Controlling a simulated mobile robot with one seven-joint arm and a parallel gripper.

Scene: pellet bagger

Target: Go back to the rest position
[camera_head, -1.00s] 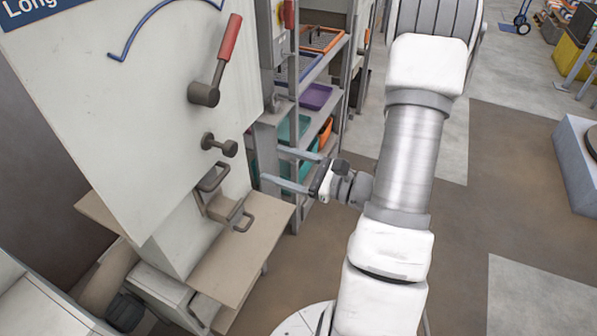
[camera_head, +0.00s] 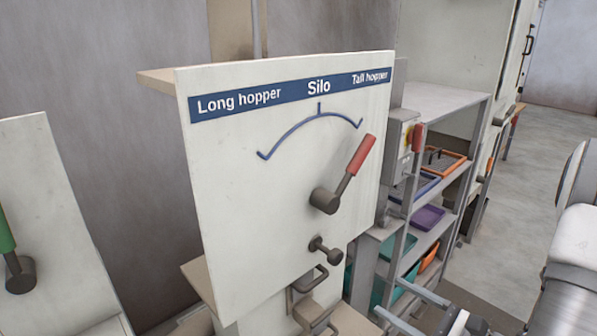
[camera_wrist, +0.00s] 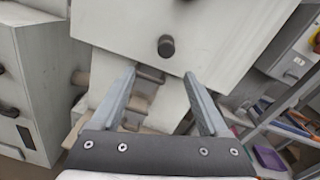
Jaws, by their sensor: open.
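The silo panel (camera_head: 250,190) is white. Its red-handled lever (camera_head: 362,155) tilts up to the right, toward the "Tall hopper" label. A dark knob (camera_head: 325,250) sits below the lever; a dark round knob (camera_wrist: 166,46) shows ahead of my gripper in the wrist view.
A grey rack (camera_head: 440,100) with purple, teal and orange trays stands right of the panel. Metal handles (camera_head: 305,285) stick out below the knob. Another white panel with a green-handled lever (camera_head: 6,235) is at the far left. Open floor (camera_head: 570,120) shows at the right.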

